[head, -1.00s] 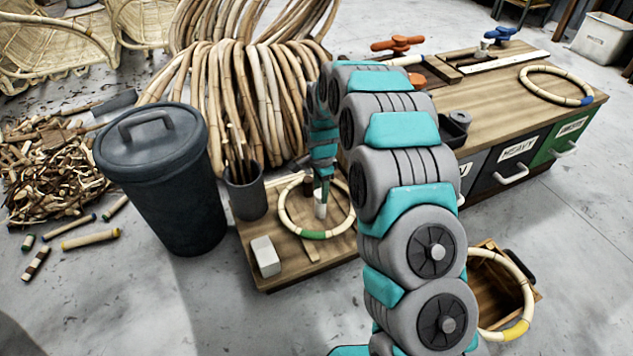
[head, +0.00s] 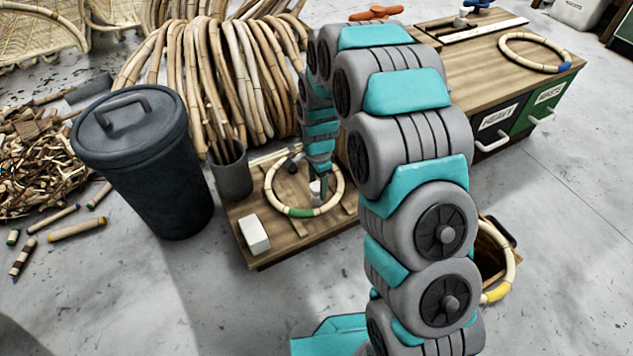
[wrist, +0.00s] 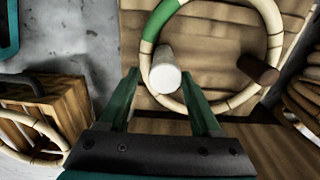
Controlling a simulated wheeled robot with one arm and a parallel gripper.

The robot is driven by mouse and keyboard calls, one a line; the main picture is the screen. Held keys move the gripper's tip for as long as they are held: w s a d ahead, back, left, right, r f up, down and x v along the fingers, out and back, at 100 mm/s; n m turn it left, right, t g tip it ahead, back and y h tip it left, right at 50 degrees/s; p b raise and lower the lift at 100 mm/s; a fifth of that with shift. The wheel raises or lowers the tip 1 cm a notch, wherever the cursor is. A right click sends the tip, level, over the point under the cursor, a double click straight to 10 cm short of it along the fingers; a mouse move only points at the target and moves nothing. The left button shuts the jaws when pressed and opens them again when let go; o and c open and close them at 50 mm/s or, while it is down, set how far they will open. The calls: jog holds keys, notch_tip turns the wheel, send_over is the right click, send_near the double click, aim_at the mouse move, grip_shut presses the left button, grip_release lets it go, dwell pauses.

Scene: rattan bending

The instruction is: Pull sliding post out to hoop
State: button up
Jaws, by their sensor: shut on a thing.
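The sliding post, a short white cylinder (wrist: 165,72), stands inside a rattan hoop (head: 269,195) with a green band. In the wrist view the post overlaps the hoop's (wrist: 226,104) near inner edge, near the green band; I cannot tell whether they touch. The post's pale top also shows in the head view (head: 315,187). My gripper (wrist: 160,84) has one finger on each side of the post and is shut on it. In the head view my gripper (head: 321,178) reaches down inside the hoop. A dark brown peg (wrist: 258,70) is at the hoop's opposite side.
The hoop lies on a low wooden bench (head: 285,245) with a white block (head: 253,235). A lidded bin (head: 145,165) and a pot of canes (head: 232,175) stand left. A crate with a yellow-banded hoop (head: 507,285) is at right. A cabinet (head: 470,70) stands behind.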

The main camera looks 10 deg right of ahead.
jog(key=o, duration=0.3)
jog(key=shift+r+p, duration=0.4)
jog(key=shift+r, duration=3.45)
jog(key=shift+r, duration=0.1)
jog(key=s+d+r+n+p, duration=0.3)
jog(key=s+r, duration=0.6)
jog(key=s, duration=0.3)
jog(key=s+d+r+n+g+p, duration=0.1)
jog(key=s+r+n+p, duration=0.3)
jog(key=s+r, duration=0.5)
jog(key=s+d+r+n+p, duration=0.3)
jog(key=s+r+n, duration=0.3)
jog(key=s, duration=0.9)
jog(key=shift+s+d+r+g, duration=0.15)
jog(key=shift+d+r, duration=0.15)
jog(key=shift+r, duration=0.3)
jog(key=shift+d+r+g, duration=0.1)
jog(key=shift+d+r, duration=0.15)
jog(key=shift+r, duration=0.3)
jog(key=shift+s+d+r+g, duration=0.15)
jog(key=shift+d+r, duration=0.15)
jog(key=shift+r, duration=0.3)
